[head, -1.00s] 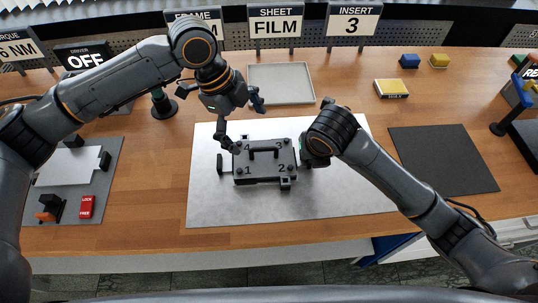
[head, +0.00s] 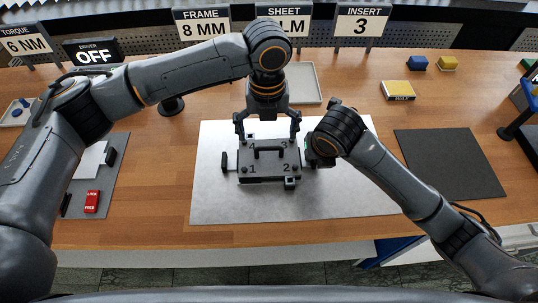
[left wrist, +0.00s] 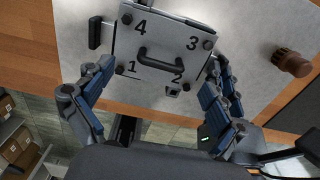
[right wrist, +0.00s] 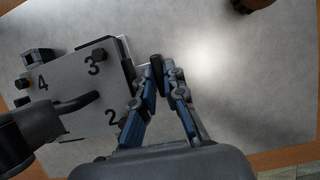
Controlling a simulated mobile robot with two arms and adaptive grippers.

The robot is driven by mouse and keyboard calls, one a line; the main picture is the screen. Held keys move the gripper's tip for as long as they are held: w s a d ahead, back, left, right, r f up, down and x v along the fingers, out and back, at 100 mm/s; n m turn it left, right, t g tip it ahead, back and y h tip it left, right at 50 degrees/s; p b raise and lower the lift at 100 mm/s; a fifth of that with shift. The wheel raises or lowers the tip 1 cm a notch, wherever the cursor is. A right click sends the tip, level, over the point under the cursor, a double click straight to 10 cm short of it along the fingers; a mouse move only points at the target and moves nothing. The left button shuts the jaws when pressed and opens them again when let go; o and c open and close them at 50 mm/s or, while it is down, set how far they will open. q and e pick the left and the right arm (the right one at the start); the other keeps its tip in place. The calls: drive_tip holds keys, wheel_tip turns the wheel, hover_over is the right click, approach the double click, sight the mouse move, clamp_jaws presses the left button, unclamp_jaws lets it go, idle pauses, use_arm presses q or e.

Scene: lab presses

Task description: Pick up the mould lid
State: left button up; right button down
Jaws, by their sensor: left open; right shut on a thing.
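The mould lid (head: 258,172) is a dark plate with numbered corners, corner bolts and a black bar handle (head: 270,151). It sits on the mould on the pale mat. My left gripper (head: 267,128) points down over the lid's far part, open and empty. In the left wrist view the lid (left wrist: 150,30) and its handle (left wrist: 160,62) show between the spread fingers (left wrist: 161,64). My right gripper (right wrist: 158,64) is shut on a small black side grip at the mould's right; the fingers mostly hide it. The matching left grip (head: 224,162) stands free.
The pale mat (head: 225,205) has free room around the mould. A brown knob (left wrist: 291,62) stands on it to the right. A dark mat (head: 450,165) is empty at right. A shallow tray (head: 305,85) lies behind my left gripper. A red lock block (head: 91,201) is at left.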

sight(269, 147)
use_arm(q)
drive_tip(key=shift+s+d+f, duration=0.1)
drive_tip(key=shift+f, duration=1.45)
drive_tip(key=shift+s+d+f, duration=0.1)
drive_tip(key=shift+f, duration=1.45)
drive_tip(key=c, duration=1.4)
drive_tip(key=shift+r, duration=0.2)
drive_tip(key=shift+r, duration=0.3)
wheel_tip(269, 147, up, 2)
drive_tip(key=shift+r, duration=0.2)
drive_tip(key=s, duration=1.8)
drive_tip(key=shift+d+r, duration=0.1)
drive_tip(key=shift+d, duration=0.3)
drive_tip(key=shift+r, duration=0.15)
drive_tip(key=shift+r, duration=1.65)
